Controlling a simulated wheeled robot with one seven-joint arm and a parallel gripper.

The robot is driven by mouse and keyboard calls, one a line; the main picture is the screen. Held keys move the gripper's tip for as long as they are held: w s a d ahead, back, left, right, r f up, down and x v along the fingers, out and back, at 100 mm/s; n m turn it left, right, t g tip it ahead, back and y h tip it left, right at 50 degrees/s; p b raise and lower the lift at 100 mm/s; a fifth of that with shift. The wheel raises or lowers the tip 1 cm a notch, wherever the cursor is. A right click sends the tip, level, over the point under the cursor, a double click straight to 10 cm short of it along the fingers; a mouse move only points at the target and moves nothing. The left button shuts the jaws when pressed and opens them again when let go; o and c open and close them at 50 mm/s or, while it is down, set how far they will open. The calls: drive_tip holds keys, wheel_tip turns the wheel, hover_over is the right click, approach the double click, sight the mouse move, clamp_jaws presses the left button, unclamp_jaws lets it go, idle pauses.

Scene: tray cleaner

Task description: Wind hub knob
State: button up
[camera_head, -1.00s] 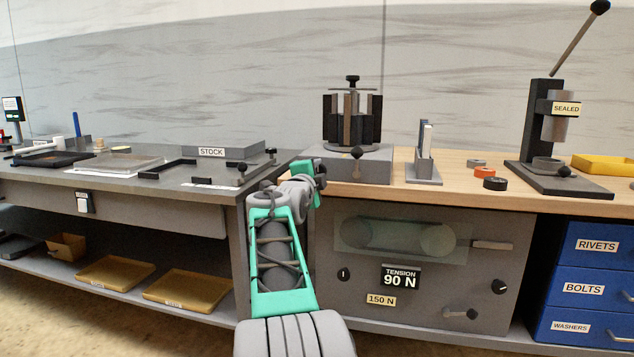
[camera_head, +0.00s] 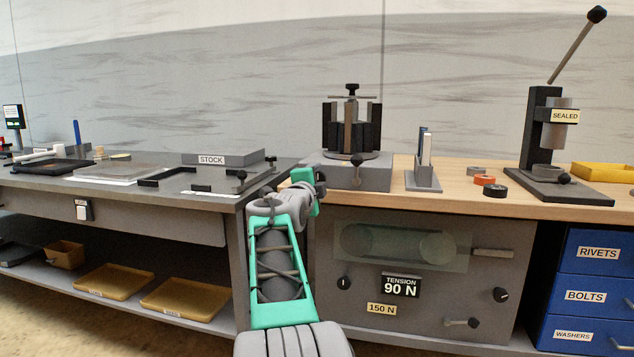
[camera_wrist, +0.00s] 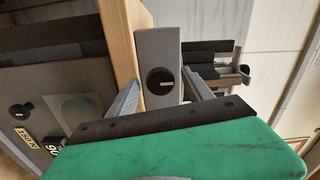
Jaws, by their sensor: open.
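A fixture with a grey base (camera_head: 345,172) stands at the left end of the wooden bench. Several dark upright blocks (camera_head: 331,125) ring its hub, with a black knob (camera_head: 352,88) on top. A black ball knob (camera_head: 356,160) is at the front of the base. In the wrist view, a round black knob (camera_wrist: 160,80) shows on the grey base face. My gripper (camera_wrist: 162,75) is open and empty; its fingers appear on either side of that knob, but I cannot tell how far short of it they are. In the head view, my gripper (camera_head: 305,180) is left of the base, its fingers not clear.
Below the bench top is a grey panel (camera_head: 360,300) with a tension display (camera_head: 400,285) and small knobs. A slotted holder (camera_head: 423,180), several rings (camera_head: 482,180) and a lever press (camera_head: 548,180) stand to the right. A grey table (camera_head: 120,195) adjoins at left.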

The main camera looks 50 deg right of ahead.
drive_tip(key=p+v, duration=0.1)
drive_tip(key=v, duration=0.6)
drive_tip(key=shift+s+a, duration=0.2)
drive_tip(key=shift+a, duration=0.2)
